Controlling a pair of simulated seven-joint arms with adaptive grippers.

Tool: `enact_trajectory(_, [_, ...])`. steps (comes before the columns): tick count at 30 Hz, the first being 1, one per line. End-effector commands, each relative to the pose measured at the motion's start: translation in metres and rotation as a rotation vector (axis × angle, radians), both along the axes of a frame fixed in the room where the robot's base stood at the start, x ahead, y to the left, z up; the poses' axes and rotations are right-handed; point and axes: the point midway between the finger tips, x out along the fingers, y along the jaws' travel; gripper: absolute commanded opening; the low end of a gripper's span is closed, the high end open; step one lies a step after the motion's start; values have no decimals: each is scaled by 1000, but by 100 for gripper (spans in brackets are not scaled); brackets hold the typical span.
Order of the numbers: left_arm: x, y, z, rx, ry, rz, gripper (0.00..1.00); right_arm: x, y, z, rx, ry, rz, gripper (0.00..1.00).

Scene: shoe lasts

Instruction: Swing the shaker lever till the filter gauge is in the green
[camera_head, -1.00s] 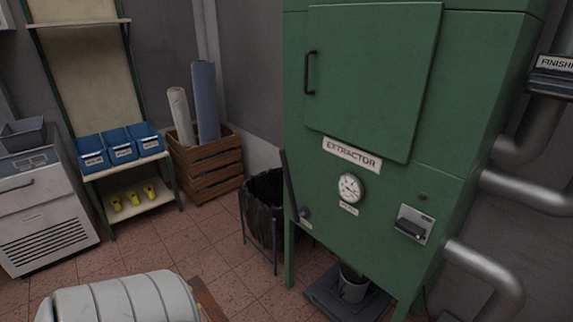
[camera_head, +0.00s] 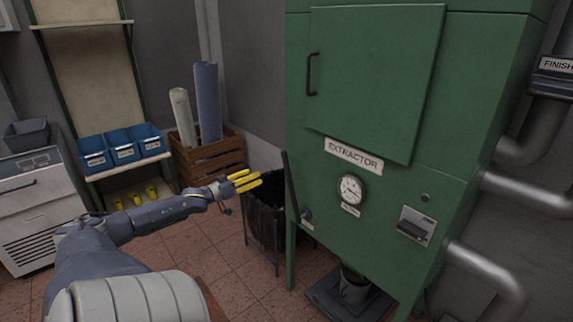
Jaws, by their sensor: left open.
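The green extractor cabinet (camera_head: 372,95) stands right of centre. Its round white filter gauge (camera_head: 350,189) sits below the EXTRACTOR label; the needle and colour zones are too small to read. The dark shaker lever (camera_head: 290,187) stands nearly upright at the cabinet's left side, with its pivot near a dark knob (camera_head: 306,215) low on the edge. My left gripper (camera_head: 259,180) has yellow fingers, open and empty, pointing right toward the lever. In the picture it is a short way left of the lever, in front of the bin. My right gripper is not in view.
A black-lined bin (camera_head: 266,222) stands left of the cabinet, behind my gripper. A wooden crate (camera_head: 215,160) holds rolls. Blue bins (camera_head: 124,153) sit on a shelf at left. Grey pipes (camera_head: 490,268) run right of the cabinet.

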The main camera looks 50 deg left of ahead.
Motion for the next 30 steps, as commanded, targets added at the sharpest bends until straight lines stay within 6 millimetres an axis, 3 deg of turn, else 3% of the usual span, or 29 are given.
enact_trajectory(30, [75,1,0,-3,0,3,45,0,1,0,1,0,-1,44])
